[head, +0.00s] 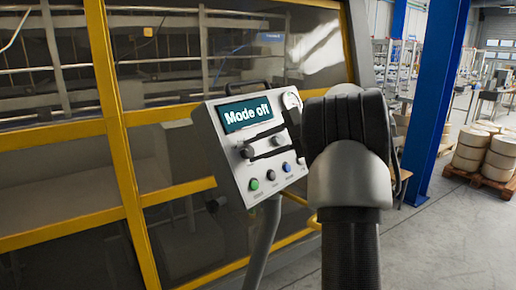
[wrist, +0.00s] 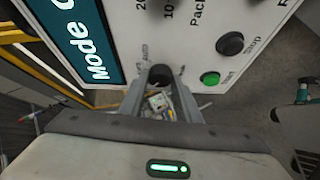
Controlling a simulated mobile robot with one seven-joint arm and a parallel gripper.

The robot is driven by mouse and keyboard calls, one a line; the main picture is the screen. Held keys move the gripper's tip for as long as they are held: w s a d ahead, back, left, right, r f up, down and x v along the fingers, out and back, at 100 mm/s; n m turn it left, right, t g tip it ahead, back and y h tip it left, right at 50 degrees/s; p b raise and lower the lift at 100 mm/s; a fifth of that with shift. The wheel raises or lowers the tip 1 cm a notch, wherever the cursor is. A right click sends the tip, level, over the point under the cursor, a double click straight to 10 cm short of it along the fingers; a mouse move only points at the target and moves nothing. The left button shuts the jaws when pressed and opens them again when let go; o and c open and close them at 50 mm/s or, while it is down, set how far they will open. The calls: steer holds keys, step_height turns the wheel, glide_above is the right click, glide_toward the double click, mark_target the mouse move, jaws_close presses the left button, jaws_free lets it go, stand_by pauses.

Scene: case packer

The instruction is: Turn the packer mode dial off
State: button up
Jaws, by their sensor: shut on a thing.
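The control panel (head: 229,174) has a teal screen (head: 246,113) that reads "Mode off". The mode dial (head: 247,152) is a dark knob at the panel's left, below the screen. My gripper (head: 251,148) reaches in from the right with its two dark fingers at this dial. In the wrist view the dial (wrist: 160,74) sits between the fingertips, and my gripper is shut on it. The screen (wrist: 79,38) also shows there, cut off by the frame edge. The dial's pointer mark is hidden or too small to read.
A second knob (head: 277,141) is right of the dial, partly behind my fingers. A green button (head: 254,184), a black button (head: 271,175) and a blue button (head: 287,167) lie below. Behind stands the yellow-framed machine (head: 118,130). A blue column (head: 432,100) is at right.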

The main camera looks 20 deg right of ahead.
steer(key=shift+f, duration=0.1)
steer(key=o, duration=1)
steer(key=p+v, duration=0.1)
steer(key=v, duration=1.6)
steer(key=shift+s+d, duration=0.1)
steer(key=shift+s, duration=0.1)
